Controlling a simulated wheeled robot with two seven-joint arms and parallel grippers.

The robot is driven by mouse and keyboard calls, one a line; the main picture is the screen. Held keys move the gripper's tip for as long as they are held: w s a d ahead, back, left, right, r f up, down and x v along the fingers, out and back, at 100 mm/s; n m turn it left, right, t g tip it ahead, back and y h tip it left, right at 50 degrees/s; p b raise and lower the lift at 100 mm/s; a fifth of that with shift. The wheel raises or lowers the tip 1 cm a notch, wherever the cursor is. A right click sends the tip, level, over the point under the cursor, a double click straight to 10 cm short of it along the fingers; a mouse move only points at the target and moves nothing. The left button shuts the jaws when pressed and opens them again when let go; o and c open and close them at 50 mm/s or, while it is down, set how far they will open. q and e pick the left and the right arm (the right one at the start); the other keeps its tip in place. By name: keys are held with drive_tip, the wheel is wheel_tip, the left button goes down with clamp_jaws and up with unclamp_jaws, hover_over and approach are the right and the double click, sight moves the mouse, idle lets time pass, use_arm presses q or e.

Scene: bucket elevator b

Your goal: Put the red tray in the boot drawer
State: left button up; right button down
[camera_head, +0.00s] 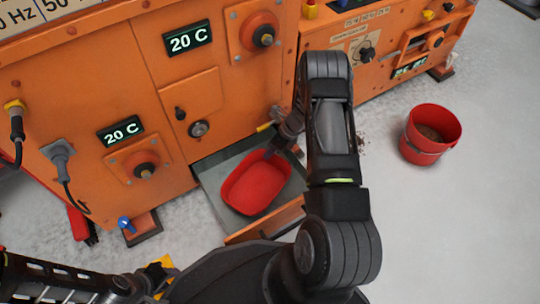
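The red tray (256,186) is a shallow rounded rectangle and appears empty. It lies within the outline of the open boot drawer (222,207) at the foot of the orange machine; whether it rests fully on the drawer floor is unclear. The drawer is pulled out, with a grey inside and an orange front. My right arm reaches over the drawer's right side. My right gripper (287,145) is by the tray's back right rim, partly hidden by my arm, and its fingers are not clear. My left arm is low at the left; its gripper is not clearly visible.
A red bucket (427,140) with brown material stands on the floor at the right. The orange machine (100,85) has displays, knobs and plugged cables. A blue-handled valve (126,225) is left of the drawer.

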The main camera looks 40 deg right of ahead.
drive_tip(key=shift+f+b, duration=0.3)
drive_tip(key=shift+f, duration=0.3)
drive_tip(key=shift+f, duration=0.2)
drive_tip(key=c, duration=1.6)
unclamp_jaws()
drive_tip(key=shift+r, duration=0.1)
drive_tip(key=shift+c, duration=0.2)
drive_tip(key=shift+r, duration=0.1)
drive_tip(key=shift+d+r, duration=0.1)
drive_tip(key=shift+r, duration=0.15)
drive_tip(key=p+v, duration=0.5)
drive_tip(key=v, duration=0.6)
drive_tip(key=shift+s+d+r, duration=0.15)
drive_tip(key=shift+r, duration=0.05)
